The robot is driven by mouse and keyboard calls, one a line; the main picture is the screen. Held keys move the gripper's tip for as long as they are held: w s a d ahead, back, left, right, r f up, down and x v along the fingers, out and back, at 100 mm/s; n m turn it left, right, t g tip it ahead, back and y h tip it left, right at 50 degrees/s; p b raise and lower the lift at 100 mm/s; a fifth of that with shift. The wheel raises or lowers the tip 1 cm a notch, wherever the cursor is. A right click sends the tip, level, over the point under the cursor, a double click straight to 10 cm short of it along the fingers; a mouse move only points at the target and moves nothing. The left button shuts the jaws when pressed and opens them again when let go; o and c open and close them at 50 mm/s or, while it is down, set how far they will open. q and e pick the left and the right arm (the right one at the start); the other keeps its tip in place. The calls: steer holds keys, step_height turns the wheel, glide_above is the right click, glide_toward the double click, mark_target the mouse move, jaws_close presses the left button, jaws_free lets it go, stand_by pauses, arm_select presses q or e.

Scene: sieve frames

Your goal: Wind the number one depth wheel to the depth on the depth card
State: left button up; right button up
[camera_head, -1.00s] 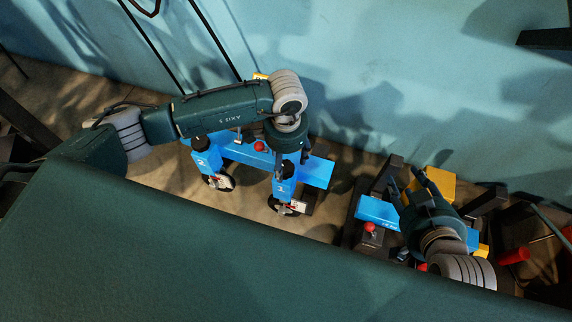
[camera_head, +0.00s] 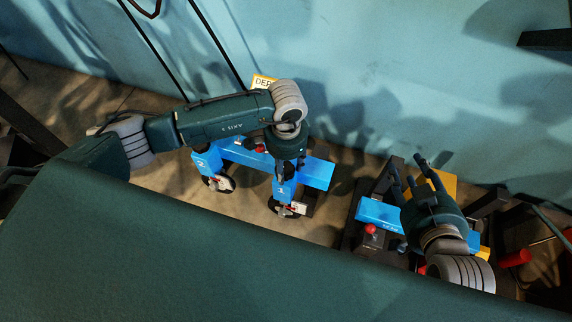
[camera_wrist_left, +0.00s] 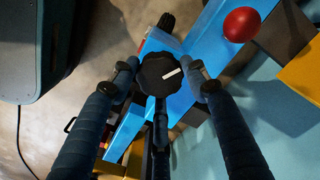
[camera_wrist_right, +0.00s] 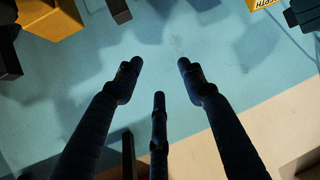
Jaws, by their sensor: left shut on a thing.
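The number one unit (camera_head: 285,190) is a blue block marked 1 with a pale wheel (camera_head: 289,208) at its lower end. In the left wrist view a black scalloped knob (camera_wrist_left: 160,75) with a white pointer line sits on the blue part. My left gripper (camera_head: 287,165) is shut on this knob, its fingers around the rim. The pointer aims up and right in that view. The yellow depth card (camera_head: 264,82) stands behind my left arm, partly covered; only "DEP" shows, and no depth value is readable. My right gripper (camera_head: 418,170) is open and empty, fingers spread (camera_wrist_right: 160,80).
A second blue unit marked 2 (camera_head: 206,160) stands left on the same blue beam (camera_head: 318,173). Red ball knobs (camera_head: 370,229) show at the beam and at the right-hand stand. That stand has a blue bar (camera_head: 378,212) beneath my right gripper. A pale blue wall (camera_head: 400,80) closes the back.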

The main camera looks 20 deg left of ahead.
arm_select(q)
steer(key=shift+w+n, duration=0.25)
steer(key=shift+n, duration=0.05)
